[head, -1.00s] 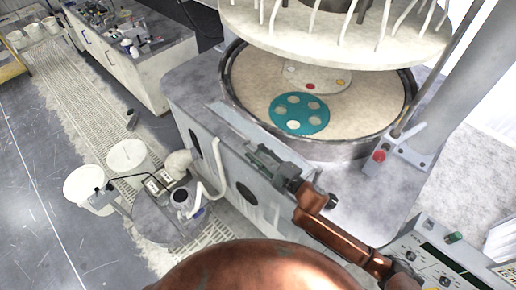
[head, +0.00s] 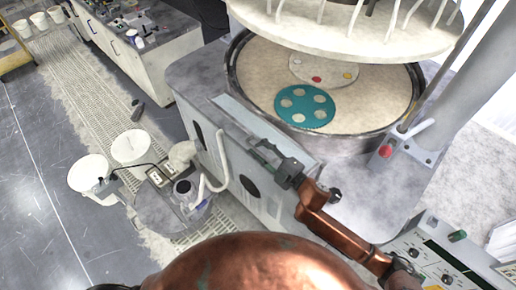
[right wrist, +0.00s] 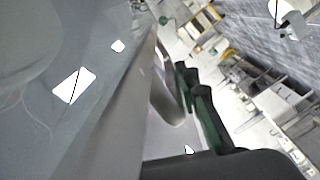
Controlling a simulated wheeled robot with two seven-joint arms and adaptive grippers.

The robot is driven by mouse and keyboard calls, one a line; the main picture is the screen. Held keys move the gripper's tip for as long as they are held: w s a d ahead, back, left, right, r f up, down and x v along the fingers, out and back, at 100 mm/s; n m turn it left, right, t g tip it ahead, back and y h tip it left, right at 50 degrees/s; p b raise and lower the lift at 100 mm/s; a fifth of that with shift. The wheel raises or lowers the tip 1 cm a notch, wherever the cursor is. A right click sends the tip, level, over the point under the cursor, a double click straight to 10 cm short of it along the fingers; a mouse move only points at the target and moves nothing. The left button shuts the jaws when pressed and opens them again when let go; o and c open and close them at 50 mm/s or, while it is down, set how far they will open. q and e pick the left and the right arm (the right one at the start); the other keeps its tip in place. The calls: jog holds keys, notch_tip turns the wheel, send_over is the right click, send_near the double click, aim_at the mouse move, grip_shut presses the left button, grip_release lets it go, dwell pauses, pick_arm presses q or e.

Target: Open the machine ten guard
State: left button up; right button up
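A polishing machine (head: 345,190) with a round, pale platen (head: 380,100) in a dark rim fills the upper right of the head view. A teal disc with several holes (head: 305,106) lies on the platen. I cannot make out which part is the guard; a pale blue-grey strip (head: 240,118) runs along the machine's front edge. My right gripper (head: 262,152) is over that front edge, its fingers slightly apart with nothing seen between them. Its green-padded fingers also show in the right wrist view (right wrist: 196,105), beside a large blurred grey surface. My left gripper is out of view.
A white round head (head: 350,25) with hanging tubes is above the platen. A control box (head: 440,255) is at the lower right. Two white buckets (head: 88,173) and a small pump unit (head: 165,210) stand at the left. Open floor (head: 40,220) lies further left.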

jog(key=v, duration=1.2)
jog(key=shift+c, duration=0.5)
